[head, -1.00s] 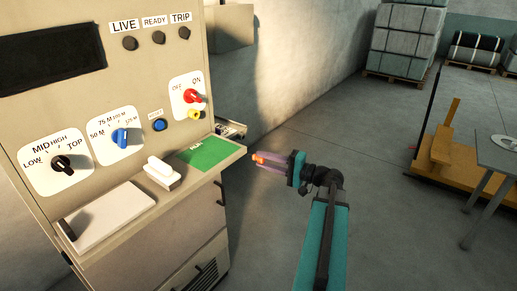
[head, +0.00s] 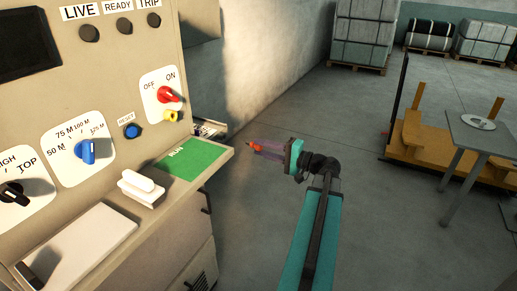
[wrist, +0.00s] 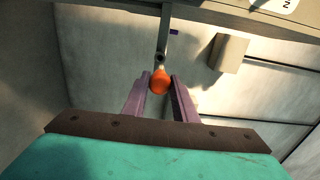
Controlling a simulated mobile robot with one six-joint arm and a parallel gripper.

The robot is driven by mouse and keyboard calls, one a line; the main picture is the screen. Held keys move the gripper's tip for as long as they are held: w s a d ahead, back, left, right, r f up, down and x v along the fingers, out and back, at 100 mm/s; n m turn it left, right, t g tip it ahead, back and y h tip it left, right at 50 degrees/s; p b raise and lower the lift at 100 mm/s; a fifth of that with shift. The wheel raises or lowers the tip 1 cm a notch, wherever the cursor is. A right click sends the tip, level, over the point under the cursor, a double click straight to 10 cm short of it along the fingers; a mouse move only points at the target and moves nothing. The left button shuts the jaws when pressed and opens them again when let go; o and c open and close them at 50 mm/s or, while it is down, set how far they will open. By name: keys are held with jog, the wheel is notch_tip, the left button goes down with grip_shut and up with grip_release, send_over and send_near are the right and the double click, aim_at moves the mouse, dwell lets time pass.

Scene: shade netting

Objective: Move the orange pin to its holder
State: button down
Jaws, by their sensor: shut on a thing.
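The orange pin (head: 255,147) is between the purple fingers of my gripper (head: 262,150), which is shut on it. The pin points left toward the machine panel and is held in the air to the right of the ledge. In the wrist view the pin's orange rounded end (wrist: 159,81) shows between the fingertips of my gripper (wrist: 160,84). A grey bar shows just beyond the pin there; I cannot tell whether they touch. I cannot make out for sure which thing is the holder.
The control panel (head: 110,60) has a red switch (head: 168,95), a yellow part (head: 171,116) and blue and black knobs. Its ledge bears a green RUN label (head: 192,158) and a white handle (head: 142,187). A grey table (head: 478,135) stands right. Floor between is clear.

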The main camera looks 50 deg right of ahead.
aim_at(256, 147)
jog(key=shift+w+a, duration=0.15)
jog(key=shift+p+x, duration=0.4)
jog(key=shift+x, duration=1.55)
jog(key=shift+w+a, duration=0.1)
jog(key=shift+b+x, duration=0.45)
jog(key=shift+x, duration=1.45)
jog(key=shift+b+x, duration=0.85)
jog(key=shift+x, duration=0.8)
jog(key=c, duration=1.4)
grip_release()
jog(key=shift+a, duration=0.15)
jog(key=shift+o, duration=0.2)
jog(key=b+v, duration=0.1)
jog(key=v, duration=1.2)
jog(key=shift+s, duration=0.35)
